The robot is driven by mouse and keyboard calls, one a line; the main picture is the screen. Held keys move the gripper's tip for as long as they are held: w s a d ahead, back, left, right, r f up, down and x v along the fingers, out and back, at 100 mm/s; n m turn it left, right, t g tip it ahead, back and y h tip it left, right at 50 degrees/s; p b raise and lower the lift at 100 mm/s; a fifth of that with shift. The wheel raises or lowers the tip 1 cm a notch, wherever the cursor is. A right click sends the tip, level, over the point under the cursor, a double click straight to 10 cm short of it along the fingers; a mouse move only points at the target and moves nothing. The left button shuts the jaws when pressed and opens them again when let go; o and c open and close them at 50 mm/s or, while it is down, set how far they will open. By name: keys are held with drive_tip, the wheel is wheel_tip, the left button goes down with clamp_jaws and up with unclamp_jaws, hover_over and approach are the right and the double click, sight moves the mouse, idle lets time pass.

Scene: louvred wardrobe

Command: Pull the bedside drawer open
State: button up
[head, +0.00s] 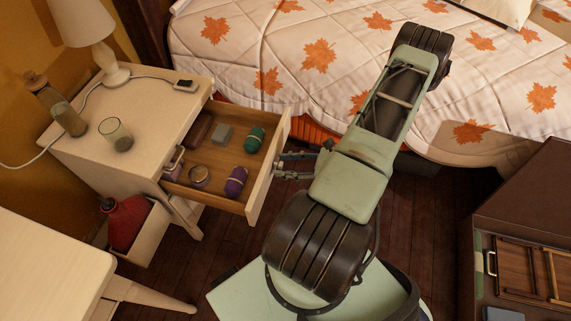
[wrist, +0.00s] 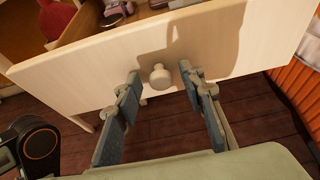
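The pale wooden bedside drawer (head: 264,180) stands well out of the nightstand (head: 82,155) in the head view, with its inside showing. In the wrist view its front (wrist: 90,72) fills the upper part, with a round pale knob (wrist: 159,79) in the middle. My gripper (head: 283,166) is in front of the drawer front. In the wrist view my gripper (wrist: 160,75) is open, with one finger on each side of the knob and a gap to it on both sides. The knob is hidden in the head view.
The bed (head: 320,90) is close behind.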

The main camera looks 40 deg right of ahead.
drive_tip(key=v, duration=1.2)
idle(0.4)
